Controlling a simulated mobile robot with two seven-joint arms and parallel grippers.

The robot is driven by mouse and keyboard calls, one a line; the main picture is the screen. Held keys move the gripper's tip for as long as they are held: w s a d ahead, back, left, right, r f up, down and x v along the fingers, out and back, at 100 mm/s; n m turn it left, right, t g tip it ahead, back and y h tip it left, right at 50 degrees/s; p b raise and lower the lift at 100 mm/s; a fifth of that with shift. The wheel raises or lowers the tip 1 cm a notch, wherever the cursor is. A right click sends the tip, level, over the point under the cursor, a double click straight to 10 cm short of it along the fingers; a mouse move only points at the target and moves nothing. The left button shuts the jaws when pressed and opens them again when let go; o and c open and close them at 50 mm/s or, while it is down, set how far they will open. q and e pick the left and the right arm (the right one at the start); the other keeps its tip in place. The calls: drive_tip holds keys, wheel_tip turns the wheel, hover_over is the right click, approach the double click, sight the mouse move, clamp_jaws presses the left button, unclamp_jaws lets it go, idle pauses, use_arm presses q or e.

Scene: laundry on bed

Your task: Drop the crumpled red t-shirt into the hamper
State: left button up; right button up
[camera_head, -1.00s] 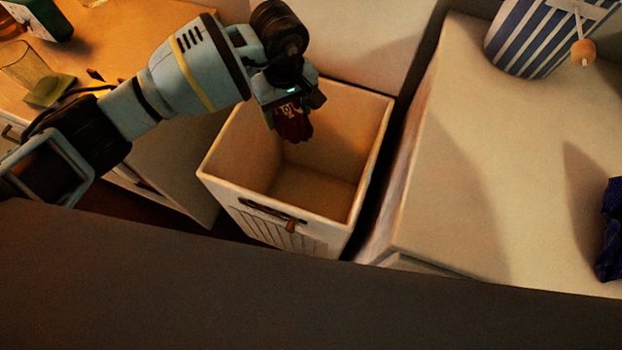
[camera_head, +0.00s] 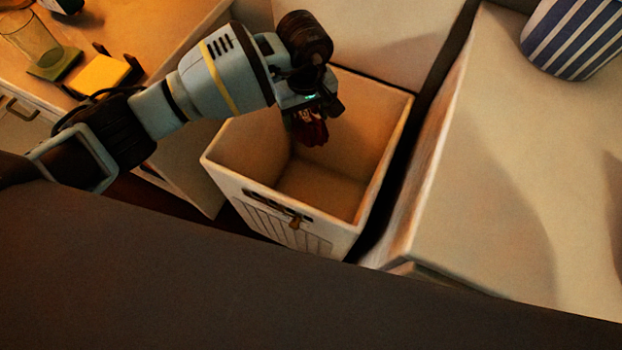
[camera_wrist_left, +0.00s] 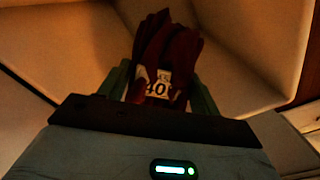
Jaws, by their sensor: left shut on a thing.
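The crumpled red t-shirt (camera_head: 310,130) hangs dark red below my left gripper (camera_head: 308,112) in the head view. In the left wrist view the t-shirt (camera_wrist_left: 168,55) shows pale lettering and sits between the fingers of my left gripper (camera_wrist_left: 160,90), which is shut on it. The hamper (camera_head: 228,172) is a pale, open-topped square bin with a slatted front and a handle. The t-shirt is over the hamper's opening, toward its back. The hamper's visible floor looks empty. My right gripper is not in view.
A bed or pale padded surface (camera_head: 480,190) lies right of the hamper, with a blue-striped container (camera_head: 575,40) on it. At left, a wooden nightstand (camera_head: 150,30) carries a glass (camera_head: 30,40) and a yellow block (camera_head: 100,75). A dark surface fills the lower foreground.

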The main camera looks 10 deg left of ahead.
use_arm(q)
drive_tip(key=shift+f, duration=0.45)
drive_tip(key=o, duration=1.1)
drive_tip(key=shift+r+p, duration=0.55)
drive_tip(key=shift+r, duration=3.45)
